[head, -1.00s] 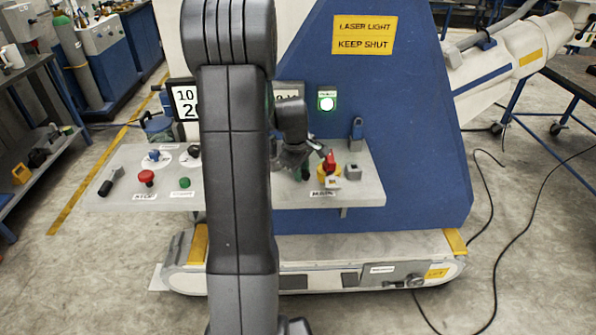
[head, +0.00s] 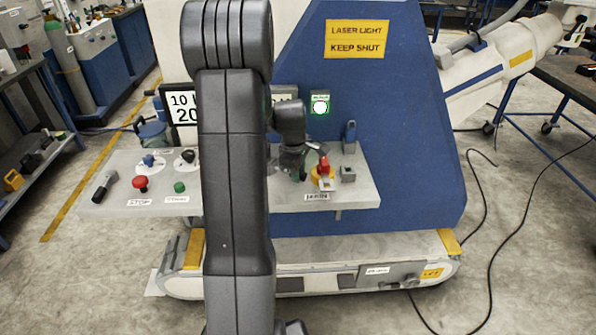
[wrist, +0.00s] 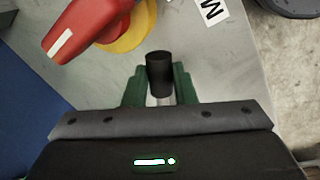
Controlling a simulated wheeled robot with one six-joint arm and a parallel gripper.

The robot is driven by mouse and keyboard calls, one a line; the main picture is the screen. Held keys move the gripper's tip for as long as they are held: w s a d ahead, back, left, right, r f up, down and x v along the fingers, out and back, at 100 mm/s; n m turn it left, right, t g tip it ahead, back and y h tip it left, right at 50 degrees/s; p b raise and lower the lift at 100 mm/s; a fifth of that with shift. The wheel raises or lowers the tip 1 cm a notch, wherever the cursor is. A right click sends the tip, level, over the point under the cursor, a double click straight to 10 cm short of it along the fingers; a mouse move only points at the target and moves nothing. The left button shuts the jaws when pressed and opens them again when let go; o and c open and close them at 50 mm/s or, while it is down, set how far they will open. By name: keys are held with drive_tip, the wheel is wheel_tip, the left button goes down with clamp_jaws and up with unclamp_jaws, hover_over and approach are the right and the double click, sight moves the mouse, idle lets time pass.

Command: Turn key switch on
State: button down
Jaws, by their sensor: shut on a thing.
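My gripper (wrist: 160,84) has its two green fingers shut on a black cylindrical piece (wrist: 159,66) with a pale metallic part below it. This looks like the key of the key switch, standing up between the fingers. In the head view my gripper (head: 298,172) is low over the grey control panel (head: 345,195), just left of the red-handled switch. The key is too small and hidden to make out there. How far it is turned is unclear.
A red handle on a yellow base (head: 323,167) stands close beside the gripper; it also shows in the wrist view (wrist: 85,28). A grey box (head: 348,174) is right of it. Red (head: 140,182) and green (head: 179,187) buttons are at left.

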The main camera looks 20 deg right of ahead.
drive_tip(key=c, duration=1.2)
unclamp_jaws()
drive_tip(key=r, duration=0.4)
drive_tip(key=s+a+r, duration=0.1)
drive_tip(key=r, duration=0.4)
drive_tip(key=r+b, duration=0.1)
drive_tip(key=r, duration=0.3)
drive_tip(key=shift+s+a+r, duration=0.35)
drive_tip(key=shift+s+a, duration=0.05)
drive_tip(key=f, duration=0.4)
drive_tip(key=w+d+f, duration=0.1)
drive_tip(key=f, duration=0.4)
drive_tip(key=w+d+f+p, duration=0.1)
drive_tip(key=f, duration=0.3)
drive_tip(key=shift+f, duration=0.4)
drive_tip(key=shift+r, duration=0.2)
